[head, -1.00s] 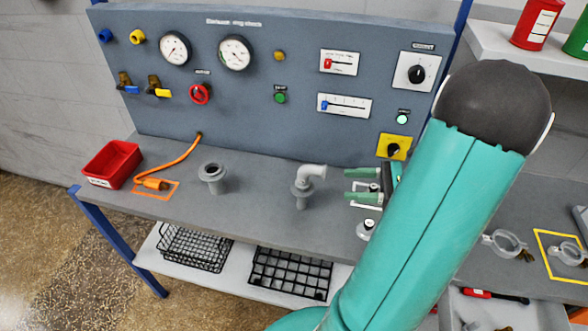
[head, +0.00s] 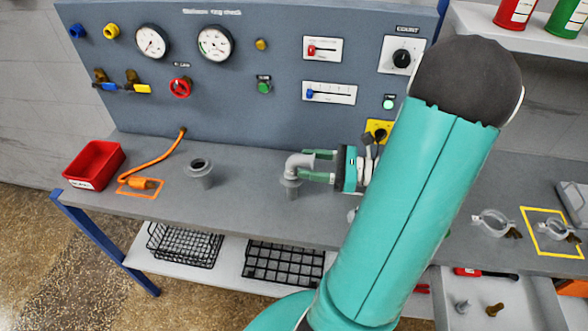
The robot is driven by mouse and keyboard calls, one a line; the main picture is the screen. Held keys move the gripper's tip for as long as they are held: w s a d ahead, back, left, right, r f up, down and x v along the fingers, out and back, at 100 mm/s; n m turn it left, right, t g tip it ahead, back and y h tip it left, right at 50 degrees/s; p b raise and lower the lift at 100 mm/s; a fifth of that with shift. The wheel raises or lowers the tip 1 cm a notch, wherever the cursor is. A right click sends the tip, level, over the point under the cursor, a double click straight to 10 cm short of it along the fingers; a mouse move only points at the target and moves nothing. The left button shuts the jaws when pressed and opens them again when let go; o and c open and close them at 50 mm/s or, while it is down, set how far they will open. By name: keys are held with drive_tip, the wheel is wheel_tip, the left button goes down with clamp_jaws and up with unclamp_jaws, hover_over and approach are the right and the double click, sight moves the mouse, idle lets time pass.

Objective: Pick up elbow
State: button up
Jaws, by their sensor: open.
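The elbow (head: 297,163) is a grey bent pipe fitting. It sits on top of a grey flanged stub (head: 292,189) on the bench, with its horizontal arm pointing right. My gripper (head: 319,165) comes in from the right with two green fingers. The fingers are open and reach left to the elbow's horizontal arm, one on its far side and one on its near side. I cannot tell whether they touch it.
A second grey flanged fitting (head: 200,172) stands to the left on the bench (head: 235,208). A red bin (head: 93,165) and an orange hose (head: 160,160) lie further left. The gauge panel (head: 235,105) rises behind. Clamps (head: 494,224) lie at right.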

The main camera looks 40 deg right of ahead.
sight(298, 158)
drive_tip(key=x, duration=0.3)
drive_tip(key=shift+w+a, duration=0.15)
drive_tip(key=shift+w, duration=0.15)
drive_tip(key=c, duration=0.9)
drive_tip(key=shift+r, duration=0.5)
wheel_tip(298, 158, up, 2)
drive_tip(key=shift+r, duration=0.2)
drive_tip(key=s+a+r, duration=0.1)
drive_tip(key=s+r, duration=0.2)
drive_tip(key=s, duration=0.1)
drive_tip(key=s+a+r, duration=0.2)
drive_tip(key=s+r, duration=0.1)
drive_tip(key=s, duration=0.1)
drive_tip(key=s+a+r, duration=0.2)
drive_tip(key=s+r, duration=0.1)
drive_tip(key=s, duration=0.2)
drive_tip(key=shift+a+r, duration=0.25)
drive_tip(key=shift+r, duration=0.05)
